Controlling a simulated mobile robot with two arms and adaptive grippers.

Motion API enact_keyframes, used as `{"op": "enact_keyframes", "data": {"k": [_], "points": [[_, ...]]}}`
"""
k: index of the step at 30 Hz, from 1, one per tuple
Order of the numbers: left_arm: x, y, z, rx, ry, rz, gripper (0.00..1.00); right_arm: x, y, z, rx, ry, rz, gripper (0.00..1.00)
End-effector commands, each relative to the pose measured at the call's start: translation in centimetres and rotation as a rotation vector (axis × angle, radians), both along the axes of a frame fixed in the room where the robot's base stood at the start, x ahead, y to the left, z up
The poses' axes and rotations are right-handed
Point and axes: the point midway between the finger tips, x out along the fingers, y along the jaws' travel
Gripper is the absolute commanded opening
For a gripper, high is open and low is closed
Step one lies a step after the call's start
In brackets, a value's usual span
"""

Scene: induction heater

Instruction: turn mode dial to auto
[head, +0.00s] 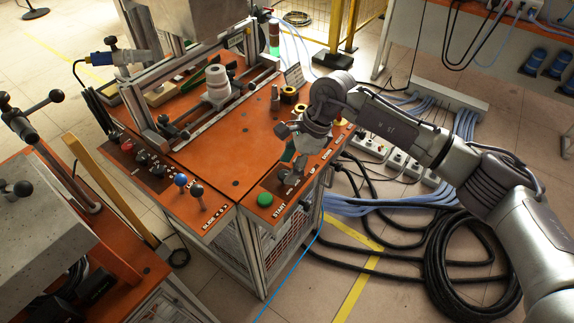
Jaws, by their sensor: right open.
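The induction heater is an orange-topped bench (215,138) with controls along its edges. My right gripper (290,152) comes in from the right. It is open and sits low over the right-hand control strip, beyond the green START button (265,199). It covers part of that strip, and I cannot tell whether it touches a control. Small dark knobs (158,171) sit on the left-hand strip. Which control is the mode dial, and where it points, is too small or hidden to tell. My left gripper is not in view.
Blue and black ball-topped levers (197,190) stand at the near corner. A white cylindrical part (217,82) stands on the bench top. Black hoses (463,260) and blue cables lie on the floor at right. Another orange machine (140,258) is at left.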

Motion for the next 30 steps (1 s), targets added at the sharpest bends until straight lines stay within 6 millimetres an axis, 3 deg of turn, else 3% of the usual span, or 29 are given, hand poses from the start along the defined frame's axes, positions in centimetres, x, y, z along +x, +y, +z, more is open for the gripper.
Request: {"op": "enact_keyframes", "data": {"k": [6,15,25,30], "points": [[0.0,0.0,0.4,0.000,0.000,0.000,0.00,-0.1,0.7,-1.5,0.001,0.000,0.001,0.57],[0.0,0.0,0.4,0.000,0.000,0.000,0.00,-0.1,0.7,-1.7,0.001,-0.001,0.001,0.56],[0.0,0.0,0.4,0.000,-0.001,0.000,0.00,-0.1,0.7,-1.7,0.002,-0.001,0.001,0.01],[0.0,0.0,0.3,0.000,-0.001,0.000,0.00,-0.1,0.7,-1.7,0.002,-0.001,-0.006,0.00]]}}
